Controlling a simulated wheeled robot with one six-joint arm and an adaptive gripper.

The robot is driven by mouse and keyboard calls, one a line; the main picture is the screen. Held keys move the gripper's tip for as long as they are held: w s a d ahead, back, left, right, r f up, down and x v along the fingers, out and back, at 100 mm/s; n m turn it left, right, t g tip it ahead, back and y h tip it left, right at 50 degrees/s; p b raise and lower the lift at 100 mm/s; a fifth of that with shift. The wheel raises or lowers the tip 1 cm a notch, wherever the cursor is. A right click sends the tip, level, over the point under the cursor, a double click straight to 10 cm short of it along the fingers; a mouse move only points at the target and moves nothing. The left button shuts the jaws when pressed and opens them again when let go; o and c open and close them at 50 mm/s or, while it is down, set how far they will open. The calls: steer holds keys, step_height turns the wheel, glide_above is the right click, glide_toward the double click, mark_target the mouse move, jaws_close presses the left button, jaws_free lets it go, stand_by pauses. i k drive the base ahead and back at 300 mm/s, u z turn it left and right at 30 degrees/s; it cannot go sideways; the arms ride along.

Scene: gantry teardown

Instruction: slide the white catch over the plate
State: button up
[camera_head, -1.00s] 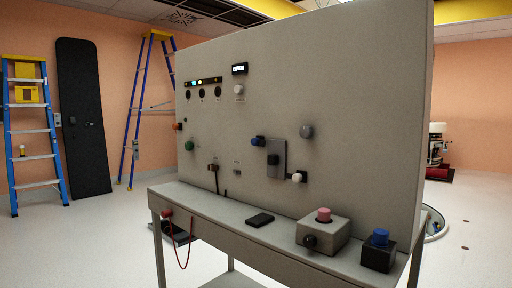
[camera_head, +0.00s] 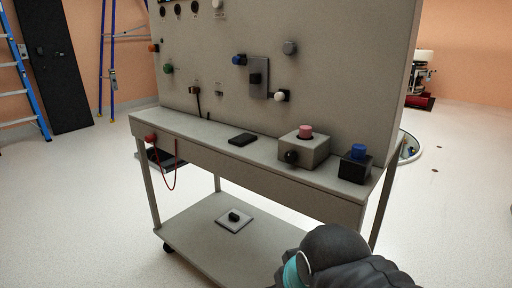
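The grey upright plate (camera_head: 257,87) is on the front of the light panel, with a small dark block at its middle. The white catch (camera_head: 280,96), a round white knob on a dark mount, sits at the plate's lower right edge. I cannot tell whether it overlaps the plate. A blue knob (camera_head: 238,60) sits at the plate's upper left edge. A grey knob (camera_head: 290,47) is on the panel to the upper right, apart from the plate. My gripper is not in view; only a dark part of my arm with a teal ring shows at the bottom right.
The cart's top shelf (camera_head: 207,129) runs below the panel. It holds a flat black item (camera_head: 242,139), a box with a pink button (camera_head: 305,131) and a dark box with a blue button (camera_head: 358,151). A red cord (camera_head: 176,170) hangs at the left. Floor is clear in front.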

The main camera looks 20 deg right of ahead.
mark_target(283, 95)
steer(key=k, duration=0.5)
steer(key=u, duration=1.15)
steer(key=i, duration=0.6)
steer(key=z, duration=1.2)
